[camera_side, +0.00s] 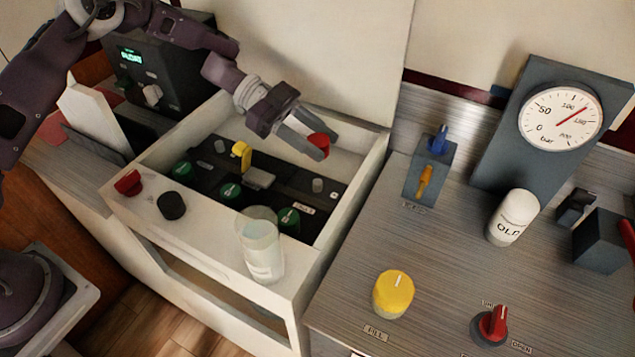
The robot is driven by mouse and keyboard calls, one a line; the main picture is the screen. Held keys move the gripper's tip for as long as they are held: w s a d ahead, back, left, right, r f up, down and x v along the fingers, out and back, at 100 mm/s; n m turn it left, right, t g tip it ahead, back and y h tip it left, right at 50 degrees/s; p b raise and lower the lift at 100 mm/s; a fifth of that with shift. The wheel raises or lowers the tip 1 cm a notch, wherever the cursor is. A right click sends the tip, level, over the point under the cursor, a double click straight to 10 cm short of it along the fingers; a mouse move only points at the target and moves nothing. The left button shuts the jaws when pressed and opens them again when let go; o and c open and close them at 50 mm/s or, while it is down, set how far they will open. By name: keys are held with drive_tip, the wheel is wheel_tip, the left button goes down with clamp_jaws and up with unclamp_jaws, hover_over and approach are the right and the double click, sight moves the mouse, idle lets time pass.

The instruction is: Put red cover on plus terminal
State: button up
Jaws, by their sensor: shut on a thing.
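My gripper (306,141) is shut on a red cover (319,141), which shows between its fingertips. It holds the cover above the back right part of a dark panel set in a white open box. A small grey post (318,185) stands on the panel's right end, below the cover and apart from it. Another grey post (220,146) stands at the panel's back left. A small light mark is beside the right post, too small to read, so I cannot tell which post is plus.
The white box rim (215,240) carries a red cap (128,183), a black cap (171,206) and a clear cup (262,245). Green knobs (230,193) and a yellow-topped lever (241,155) rise from the panel. A steel counter with a gauge (560,115) is at right.

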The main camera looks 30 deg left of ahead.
sight(317, 182)
wheel_tip(317, 182, down, 8)
drive_tip(key=shift+f, duration=0.15)
drive_tip(key=shift+f, duration=0.1)
drive_tip(key=shift+f, duration=0.5)
drive_tip(key=o, duration=1.3)
drive_tip(key=shift+o, duration=0.2)
